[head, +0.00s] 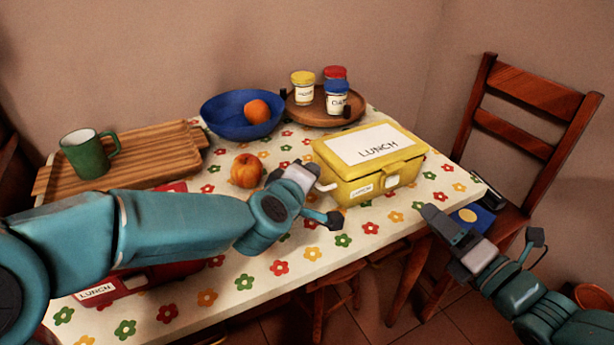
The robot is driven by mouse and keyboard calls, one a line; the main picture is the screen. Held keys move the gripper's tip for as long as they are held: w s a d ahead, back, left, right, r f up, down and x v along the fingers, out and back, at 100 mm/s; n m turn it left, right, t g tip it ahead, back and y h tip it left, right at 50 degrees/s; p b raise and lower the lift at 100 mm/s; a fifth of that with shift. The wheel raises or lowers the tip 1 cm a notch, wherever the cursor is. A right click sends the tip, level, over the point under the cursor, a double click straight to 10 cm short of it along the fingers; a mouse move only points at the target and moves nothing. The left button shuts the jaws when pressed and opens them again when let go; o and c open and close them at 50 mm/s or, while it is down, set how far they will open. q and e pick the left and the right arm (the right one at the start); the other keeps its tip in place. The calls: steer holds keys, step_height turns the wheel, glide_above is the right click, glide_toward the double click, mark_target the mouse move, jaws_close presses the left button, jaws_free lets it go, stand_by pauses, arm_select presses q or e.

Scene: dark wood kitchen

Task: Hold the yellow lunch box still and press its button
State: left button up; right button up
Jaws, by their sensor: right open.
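The yellow lunch box (370,160) sits shut on the right part of the table, with a white "LUNCH" label on its lid. Its pale button (392,182) is on the front face. My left gripper (318,196) is at the box's left front corner, beside a small white curved part there. Whether it touches the box, and how far its jaws are apart, I cannot tell. My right gripper (485,225) is open and empty, off the table's right front edge, to the right of and nearer than the box.
A red lunch box (98,292) is partly hidden behind my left arm. An orange fruit (246,171), blue bowl (222,122), round tray with jars (300,114) and wooden board with green mug (85,155) stand around. A chair (525,130) is at the right, with items on its seat.

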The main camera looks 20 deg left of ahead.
arm_select(q)
jaws_close()
arm_select(e)
jaws_close()
arm_select(q)
steer(key=shift+f, duration=0.1)
arm_select(e)
steer(key=s+d+n, duration=0.1)
steer(key=n, duration=0.8)
steer(key=s+d+n, duration=0.1)
steer(key=n, duration=0.9)
steer(key=s+d+n, duration=0.1)
steer(key=n, duration=0.8)
steer(key=shift+s+d+n, duration=0.3)
steer(key=shift+d+n, duration=0.1)
